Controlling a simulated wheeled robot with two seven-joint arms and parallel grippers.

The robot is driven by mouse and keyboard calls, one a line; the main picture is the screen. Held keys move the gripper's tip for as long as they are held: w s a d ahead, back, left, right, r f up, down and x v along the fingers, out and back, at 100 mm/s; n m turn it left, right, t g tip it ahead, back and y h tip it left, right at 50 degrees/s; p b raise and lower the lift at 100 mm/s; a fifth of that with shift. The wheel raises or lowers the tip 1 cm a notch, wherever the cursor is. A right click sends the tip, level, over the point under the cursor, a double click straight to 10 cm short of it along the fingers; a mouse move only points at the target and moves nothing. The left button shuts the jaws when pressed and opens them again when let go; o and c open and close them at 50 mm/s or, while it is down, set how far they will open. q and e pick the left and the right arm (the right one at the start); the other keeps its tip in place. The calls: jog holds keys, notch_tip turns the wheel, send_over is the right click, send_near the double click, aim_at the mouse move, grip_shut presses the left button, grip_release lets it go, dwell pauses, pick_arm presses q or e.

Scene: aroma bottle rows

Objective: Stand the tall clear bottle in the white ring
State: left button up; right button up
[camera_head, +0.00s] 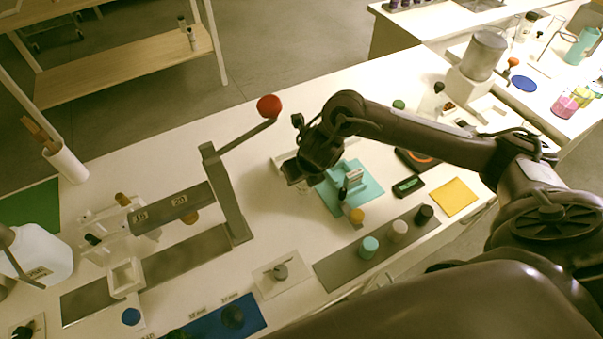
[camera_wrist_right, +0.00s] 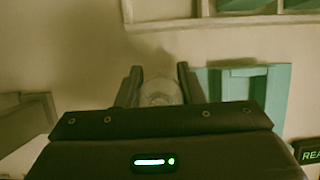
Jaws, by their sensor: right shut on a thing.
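My right gripper (camera_head: 298,180) reaches in from the right over the white bench, beside the teal tray. In the right wrist view its two fingers (camera_wrist_right: 160,88) are shut on a clear round thing (camera_wrist_right: 160,96), seen from above, which looks like the clear bottle. Its height and lower end are hidden. I cannot make out the bottle clearly in the head view, nor tell whether it touches the bench. I cannot pick out the white ring with certainty in either view. My left gripper is not in view.
A teal tray (camera_head: 368,199) holds small items right of the gripper; its edge shows in the wrist view (camera_wrist_right: 277,92). A grey stand with a red ball (camera_head: 269,106) rises to the left. A grey strip (camera_head: 335,269) with several bottles lies in front.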

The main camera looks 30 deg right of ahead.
jog(key=shift+f, duration=0.1)
jog(key=o, duration=1.1)
